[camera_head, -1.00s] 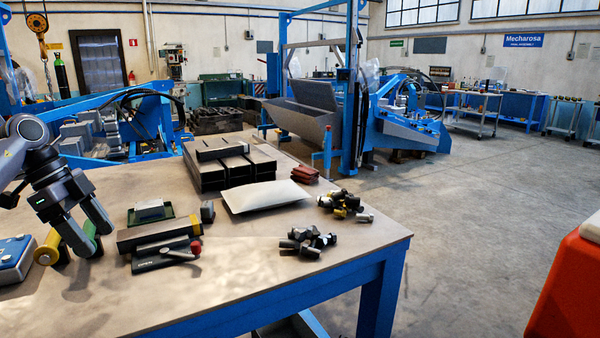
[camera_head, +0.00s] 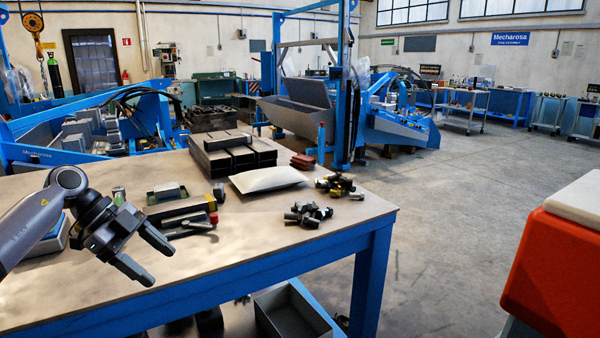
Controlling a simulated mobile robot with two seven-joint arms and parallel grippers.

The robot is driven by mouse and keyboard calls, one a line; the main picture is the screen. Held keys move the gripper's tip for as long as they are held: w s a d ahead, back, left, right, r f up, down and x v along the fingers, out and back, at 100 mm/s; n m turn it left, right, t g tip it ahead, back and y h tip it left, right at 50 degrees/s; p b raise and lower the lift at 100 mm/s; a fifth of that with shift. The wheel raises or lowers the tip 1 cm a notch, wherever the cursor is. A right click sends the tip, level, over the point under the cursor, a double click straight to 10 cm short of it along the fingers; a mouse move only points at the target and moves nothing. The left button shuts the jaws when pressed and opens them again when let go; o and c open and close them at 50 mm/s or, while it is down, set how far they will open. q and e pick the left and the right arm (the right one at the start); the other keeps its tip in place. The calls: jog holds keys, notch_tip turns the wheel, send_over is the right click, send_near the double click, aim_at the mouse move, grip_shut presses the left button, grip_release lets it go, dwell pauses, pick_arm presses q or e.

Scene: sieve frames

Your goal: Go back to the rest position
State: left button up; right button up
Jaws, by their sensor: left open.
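My left gripper (camera_head: 147,258) is at the left of the camera head view, over the near left part of the work table (camera_head: 280,228). Its two fingers are spread apart and nothing is between them. It points down and to the right, nearer to me than the things on the table. The arm covers most of a blue and white box (camera_head: 50,240) behind it. My right gripper is not in view.
A black device with a red knob (camera_head: 187,225), a green tray (camera_head: 167,192), a white pouch (camera_head: 266,179), dark boxes (camera_head: 233,153) and loose bolts (camera_head: 306,214) lie on the table. An orange container (camera_head: 560,270) stands at right. The table's front middle is clear.

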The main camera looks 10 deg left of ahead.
pick_arm(q)
jog(key=s+d+f+t+h, duration=0.1)
jog(key=d+f+t+h, duration=0.3)
jog(key=d, duration=0.6)
jog(key=s+d+f+t+h, duration=0.25)
jog(key=d+h, duration=0.35)
jog(key=d, duration=0.4)
jog(key=s+a+f+n+t+y, duration=0.1)
jog(key=s+a+f+n+y, duration=0.1)
jog(key=s+f+n+y, duration=0.5)
jog(key=s+a+f+n+t+y+p, duration=0.1)
jog(key=s+a+f+n+y, duration=0.1)
jog(key=s+f+n+y, duration=0.6)
jog(key=s+f+n, duration=0.1)
jog(key=s+f, duration=0.3)
jog(key=f, duration=0.4)
jog(key=shift+a+f+y, duration=0.15)
jog(key=shift+y, duration=0.15)
